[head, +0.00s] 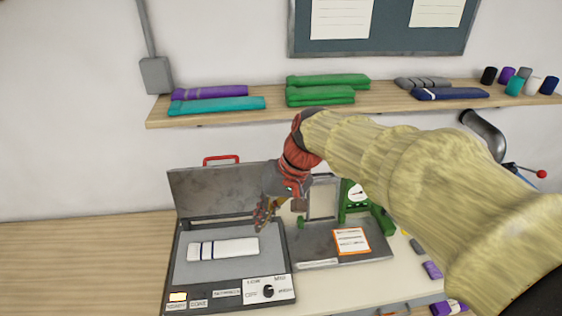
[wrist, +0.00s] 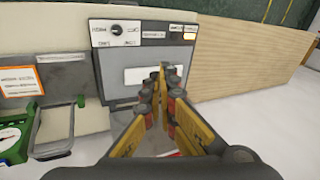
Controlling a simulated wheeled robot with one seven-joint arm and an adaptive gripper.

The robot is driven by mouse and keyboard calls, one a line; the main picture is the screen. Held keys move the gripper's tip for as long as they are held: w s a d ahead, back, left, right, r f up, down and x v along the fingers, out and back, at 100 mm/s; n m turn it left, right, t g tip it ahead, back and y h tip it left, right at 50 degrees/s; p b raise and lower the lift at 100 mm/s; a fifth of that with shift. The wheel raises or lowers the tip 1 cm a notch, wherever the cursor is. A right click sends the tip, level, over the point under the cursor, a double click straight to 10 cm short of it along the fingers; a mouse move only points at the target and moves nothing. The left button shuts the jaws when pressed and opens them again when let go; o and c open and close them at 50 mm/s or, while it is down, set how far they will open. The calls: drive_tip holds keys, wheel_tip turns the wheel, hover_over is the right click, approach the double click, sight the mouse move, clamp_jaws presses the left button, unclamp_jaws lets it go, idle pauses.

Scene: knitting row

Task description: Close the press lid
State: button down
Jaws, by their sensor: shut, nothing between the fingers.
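The press (head: 176,275) stands on the bench at the left in the head view, with its grey lid (head: 210,193) raised at the back and a red handle (head: 221,158) on the lid's top edge. A folded white piece with dark stripes (head: 223,249) lies on the press bed. The press front with its dial also shows in the wrist view (wrist: 112,93). My gripper (head: 261,219) is shut and empty, above the right part of the press, in front of the lid's right side. In the wrist view its fingertips (wrist: 164,75) overlap the white piece. The lid is mostly hidden there.
A second device with a grey plate (head: 310,248), an orange-edged card (head: 351,241) and a green stand with a gauge (head: 357,195) is right of the press. A shelf (head: 270,113) with folded textiles is above. The wooden bench top (head: 80,255) at left is clear.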

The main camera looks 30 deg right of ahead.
drive_tip(key=w+d+f+m+t+y+p, duration=0.1)
drive_tip(key=w+d+m+y+p, duration=0.3)
drive_tip(key=w, duration=0.6)
drive_tip(key=w+d+f+n+y+p, duration=0.15)
drive_tip(key=w+d, duration=0.35)
drive_tip(key=w, duration=0.5)
drive_tip(key=w+d+f+m+t+y+p, duration=0.1)
drive_tip(key=w+d+f+m+t+p, duration=0.2)
drive_tip(key=d, duration=0.4)
drive_tip(key=w+d+f+t+y+p, duration=0.1)
drive_tip(key=w+d+f+t+y, duration=0.1)
drive_tip(key=w+d+f, duration=0.3)
drive_tip(key=w+d+f+m+t+y+p, duration=0.1)
drive_tip(key=w+d+f+m+t+p, duration=0.15)
drive_tip(key=d, duration=0.55)
drive_tip(key=w+a+n+p, duration=0.1)
drive_tip(key=a+p, duration=0.2)
drive_tip(key=a, duration=0.6)
drive_tip(key=shift+a, duration=0.15)
drive_tip(key=shift+f, duration=0.1)
